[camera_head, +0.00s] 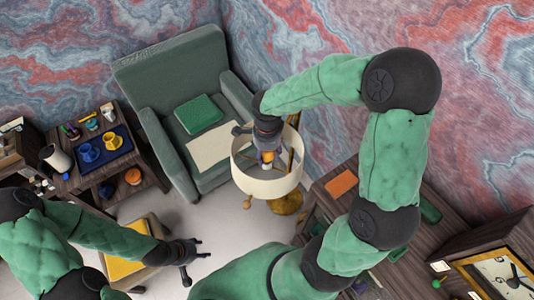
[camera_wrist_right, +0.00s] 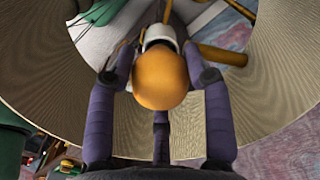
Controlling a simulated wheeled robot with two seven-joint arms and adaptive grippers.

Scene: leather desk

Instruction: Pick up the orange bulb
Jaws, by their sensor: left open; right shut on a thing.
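The orange bulb (camera_wrist_right: 160,80) is round and sits between the fingers of my right gripper (camera_wrist_right: 162,74), inside the cream lampshade (camera_wrist_right: 55,85). A pale collar shows directly behind the bulb; I cannot tell whether the two are joined. In the head view my right gripper (camera_head: 266,150) reaches down into the open top of the lampshade (camera_head: 265,186), and a bit of the orange bulb (camera_head: 268,158) shows there. My right gripper is shut on the bulb. My left gripper (camera_head: 198,260) is open and empty at the lower left, near a yellow-topped stool.
A green armchair (camera_head: 170,90) with a green cushion (camera_head: 198,114) stands behind the lamp. A dark wooden desk (camera_head: 325,205) is to the right. The yellow-topped stool (camera_head: 120,268) stands by my left arm.

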